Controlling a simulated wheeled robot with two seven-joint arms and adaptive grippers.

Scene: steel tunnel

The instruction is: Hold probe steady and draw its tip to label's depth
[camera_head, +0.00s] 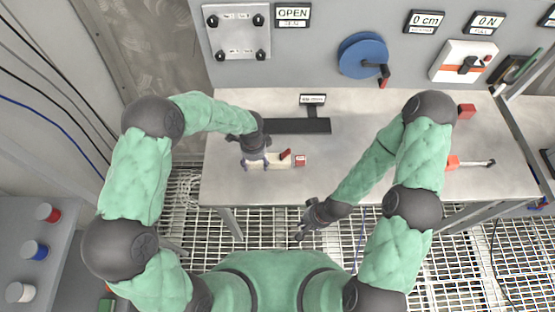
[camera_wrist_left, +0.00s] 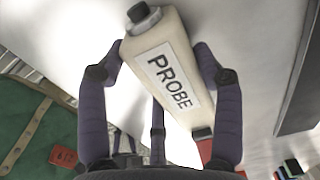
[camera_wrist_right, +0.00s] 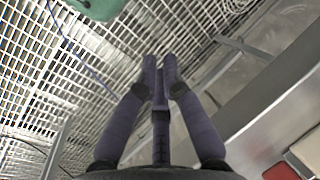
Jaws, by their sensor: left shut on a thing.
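The probe (camera_head: 277,163) is a cream body lying near the table's front edge. My left gripper (camera_head: 257,160) is shut on it from above. In the left wrist view the probe (camera_wrist_left: 172,75) bears the word PROBE, has a dark knob at its upper end, and sits between the spread fingers (camera_wrist_left: 165,80). A red lever (camera_head: 285,154) and a small red-and-white piece (camera_head: 300,160) show at its right end. A small dark sign (camera_head: 313,99), its text too small to read, stands behind. My right gripper (camera_head: 305,230) is empty before the table, fingertips together (camera_wrist_right: 160,70).
A black bar (camera_head: 300,126) lies behind the probe. The wall carries an OPEN display (camera_head: 293,15), a blue crank wheel (camera_head: 362,55), a "0 cm" display (camera_head: 425,21) and a "0 N" display (camera_head: 486,23). A red-ended tool (camera_head: 470,163) lies on the right of the table (camera_head: 370,115).

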